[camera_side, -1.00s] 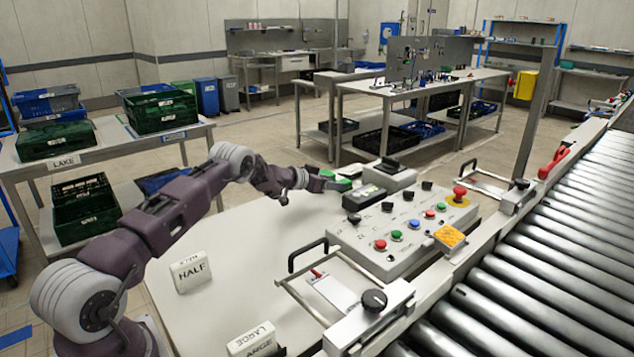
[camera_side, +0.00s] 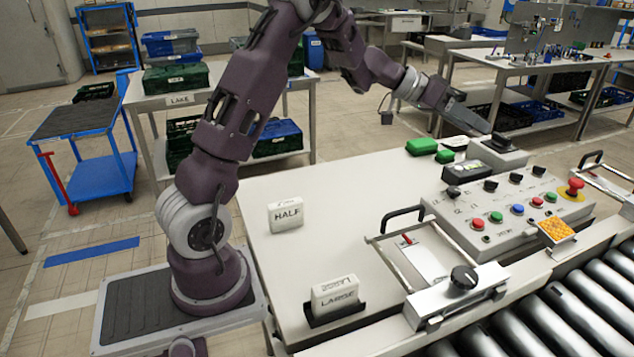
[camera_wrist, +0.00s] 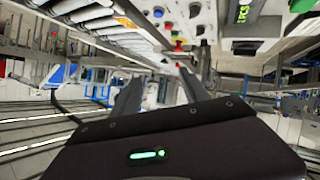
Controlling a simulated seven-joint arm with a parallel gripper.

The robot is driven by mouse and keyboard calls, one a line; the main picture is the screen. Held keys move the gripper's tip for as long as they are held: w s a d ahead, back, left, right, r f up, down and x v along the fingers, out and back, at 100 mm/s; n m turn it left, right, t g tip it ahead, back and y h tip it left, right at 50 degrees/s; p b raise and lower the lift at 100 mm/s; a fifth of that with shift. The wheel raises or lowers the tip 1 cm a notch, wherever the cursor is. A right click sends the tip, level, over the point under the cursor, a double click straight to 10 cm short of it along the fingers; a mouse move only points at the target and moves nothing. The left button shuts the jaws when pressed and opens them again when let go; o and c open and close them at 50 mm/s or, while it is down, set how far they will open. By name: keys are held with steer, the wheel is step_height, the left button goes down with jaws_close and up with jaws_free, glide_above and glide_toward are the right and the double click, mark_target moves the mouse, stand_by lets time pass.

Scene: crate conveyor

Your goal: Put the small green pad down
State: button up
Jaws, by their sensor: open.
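A small green pad (camera_side: 445,157) lies on the white table (camera_side: 330,220), just right of and in front of a larger green block (camera_side: 421,146). The green pads cannot be made out in the wrist view.
A dark device with a display (camera_side: 497,155) and a button panel (camera_side: 510,215) stand right of the pads. A HALF block (camera_side: 285,215) and a LARGE block (camera_side: 335,297) sit nearer the front. Rollers (camera_side: 560,310) run along the right. The table's middle is clear.

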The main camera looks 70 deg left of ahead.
steer(key=s+d+r+m+g+h, duration=0.15)
steer(key=s+d+r, duration=0.25)
steer(key=s+d, duration=0.4)
steer(key=s+d+r+g+y, duration=0.1)
steer(key=s+d+r+g, duration=0.2)
steer(key=s+d, duration=0.45)
steer(key=s+d+f+n+g+y, duration=0.1)
steer(key=s+y, duration=0.1)
steer(key=s, duration=0.7)
steer(key=s+d+f+g+y, duration=0.1)
steer(key=s+f, duration=0.1)
steer(key=s, duration=0.7)
steer(key=s+a+f+n+t+y, duration=0.1)
steer(key=s+a+f+n+y, duration=0.1)
steer(key=s, duration=0.5)
steer(key=a+f+y, duration=0.1)
steer(key=a+y, duration=0.1)
steer(key=a, duration=0.1)
steer(key=shift+s+a, duration=0.15)
steer(key=shift+a, duration=0.05)
